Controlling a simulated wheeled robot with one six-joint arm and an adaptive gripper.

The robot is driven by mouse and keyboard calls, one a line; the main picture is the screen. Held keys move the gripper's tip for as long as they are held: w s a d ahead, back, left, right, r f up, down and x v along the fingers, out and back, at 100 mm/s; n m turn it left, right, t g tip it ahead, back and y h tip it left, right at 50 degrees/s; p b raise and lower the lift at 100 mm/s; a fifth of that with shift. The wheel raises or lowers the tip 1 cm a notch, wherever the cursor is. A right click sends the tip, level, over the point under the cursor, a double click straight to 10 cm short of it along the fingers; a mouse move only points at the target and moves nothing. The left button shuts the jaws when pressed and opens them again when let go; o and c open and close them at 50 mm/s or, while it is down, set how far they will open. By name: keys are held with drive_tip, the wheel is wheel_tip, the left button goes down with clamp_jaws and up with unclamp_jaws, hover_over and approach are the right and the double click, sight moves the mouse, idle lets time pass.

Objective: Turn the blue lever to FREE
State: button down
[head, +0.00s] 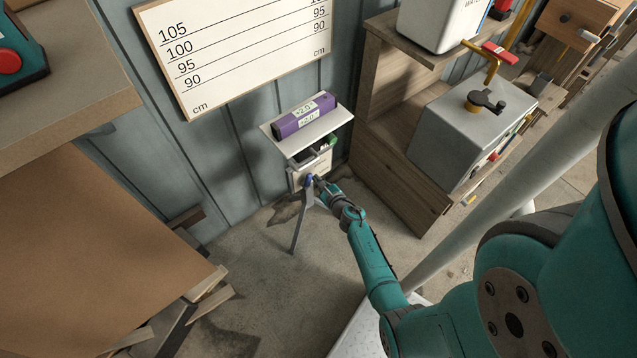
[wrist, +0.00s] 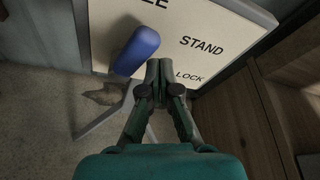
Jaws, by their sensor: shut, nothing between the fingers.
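The blue lever (wrist: 137,51) shows as a rounded blue handle in the wrist view, just left of and beyond my fingertips. In the head view it is a small blue spot (head: 309,181) on the front of the small stand. Behind it is a white label panel (wrist: 205,28) reading STAND and LOCK, with a cut-off word ending in E at the top. The lever slants up to the right across the panel's left part. My gripper (wrist: 165,66) is shut and empty, its tips close to the lever's right side; I cannot tell whether they touch. It shows small in the head view (head: 318,181).
A purple box (head: 304,117) lies on the stand's white top (head: 332,122). A leg (head: 299,230) slants to the floor. A wooden shelf unit (head: 400,180) stands close on the right, a brown board (head: 70,250) on the left. A height chart (head: 235,45) hangs behind.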

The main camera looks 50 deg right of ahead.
sight(307, 180)
drive_tip(key=shift+w+a+r, duration=0.2)
drive_tip(key=shift+a+r, duration=0.25)
drive_tip(key=shift+a, duration=0.15)
drive_tip(key=shift+w+a+r, duration=0.15)
drive_tip(key=shift+a+r, duration=0.05)
drive_tip(key=shift+a, duration=0.15)
idle(0.4)
